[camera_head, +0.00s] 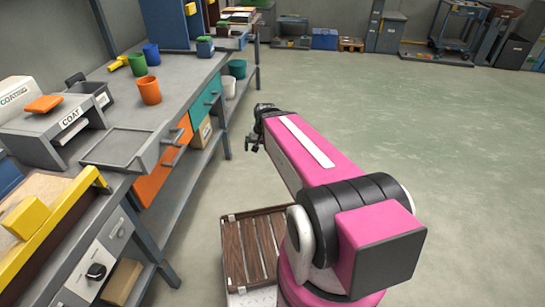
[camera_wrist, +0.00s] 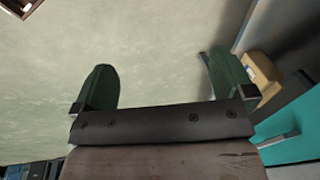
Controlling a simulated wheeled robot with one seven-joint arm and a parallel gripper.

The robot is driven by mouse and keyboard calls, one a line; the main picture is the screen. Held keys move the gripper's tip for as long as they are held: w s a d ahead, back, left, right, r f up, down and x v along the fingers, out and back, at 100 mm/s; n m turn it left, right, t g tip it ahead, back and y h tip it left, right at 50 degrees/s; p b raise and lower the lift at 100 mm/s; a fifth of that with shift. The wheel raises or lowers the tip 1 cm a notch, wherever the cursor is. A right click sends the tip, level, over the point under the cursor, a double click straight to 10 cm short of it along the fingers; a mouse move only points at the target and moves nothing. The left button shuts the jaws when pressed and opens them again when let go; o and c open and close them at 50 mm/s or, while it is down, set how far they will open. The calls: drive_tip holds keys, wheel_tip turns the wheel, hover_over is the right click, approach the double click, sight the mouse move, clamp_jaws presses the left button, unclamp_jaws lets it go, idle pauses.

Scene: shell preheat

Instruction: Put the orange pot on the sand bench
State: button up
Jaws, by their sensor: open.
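The orange pot (camera_head: 149,90) stands upright on the grey workbench (camera_head: 185,82) at the upper left, in front of a green pot (camera_head: 138,64) and a blue pot (camera_head: 151,54). A bench with a sand-coloured bed (camera_head: 38,187) and a yellow rail (camera_head: 50,232), seemingly the sand bench, is at the lower left. My gripper (camera_head: 252,143) is out over the floor, right of the workbench and apart from the orange pot. In the wrist view my gripper (camera_wrist: 163,80) has its two green fingers wide apart with nothing between them. The orange pot is not in the wrist view.
A coating box marked COAT (camera_head: 58,124) with a grey tray (camera_head: 122,148) stands between the pot and the sand bed. A yellow block (camera_head: 25,217) lies on the bed. Drawer handles (camera_head: 176,150) jut from the workbench front. The floor (camera_head: 400,130) to the right is clear.

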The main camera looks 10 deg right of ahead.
drive_tip(key=s+d+f+n+g+h, duration=0.1)
drive_tip(key=s+d+f+n, duration=0.1)
drive_tip(key=s+d+n, duration=0.1)
drive_tip(key=shift+s+d+f+h, duration=0.15)
drive_tip(key=shift+s+d+h, duration=0.15)
drive_tip(key=shift+s+d, duration=0.35)
drive_tip(key=shift+w, duration=0.15)
